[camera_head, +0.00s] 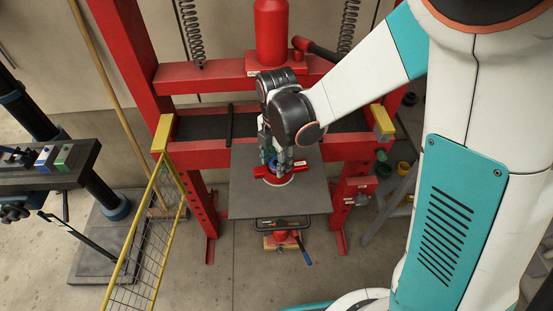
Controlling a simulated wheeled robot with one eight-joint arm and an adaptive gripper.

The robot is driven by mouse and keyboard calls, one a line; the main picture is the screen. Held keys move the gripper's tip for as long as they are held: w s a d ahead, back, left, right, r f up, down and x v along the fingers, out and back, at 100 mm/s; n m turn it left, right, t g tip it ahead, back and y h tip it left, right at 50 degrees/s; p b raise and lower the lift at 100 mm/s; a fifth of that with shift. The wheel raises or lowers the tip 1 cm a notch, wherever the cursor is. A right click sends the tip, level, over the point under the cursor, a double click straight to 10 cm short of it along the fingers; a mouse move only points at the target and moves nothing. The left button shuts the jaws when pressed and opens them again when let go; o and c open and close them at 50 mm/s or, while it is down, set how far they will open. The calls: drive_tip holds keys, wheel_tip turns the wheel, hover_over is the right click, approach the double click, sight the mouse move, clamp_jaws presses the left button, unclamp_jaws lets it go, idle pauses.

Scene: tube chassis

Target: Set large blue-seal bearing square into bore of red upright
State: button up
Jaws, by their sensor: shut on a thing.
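The red upright (260,171) sits on a grey plate (310,195) in front of the red press frame, with a pale round rim showing under it. My gripper (274,165) points down directly over the upright. It is shut on the blue-seal bearing (272,159), of which only a small patch of blue shows between the fingers. The fingers hide the bore and most of the bearing. I cannot tell whether the bearing is square to the bore or touching it.
The red press (183,73) stands behind the plate, with its red cylinder (271,30) above. A yellow mesh guard (140,235) is at left. A dark bench (50,173) with small coloured blocks stands farther left. A jack (281,236) is below the plate.

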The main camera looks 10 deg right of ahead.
idle(0.3)
drive_tip(key=o, duration=1.2)
drive_tip(key=shift+r, duration=0.1)
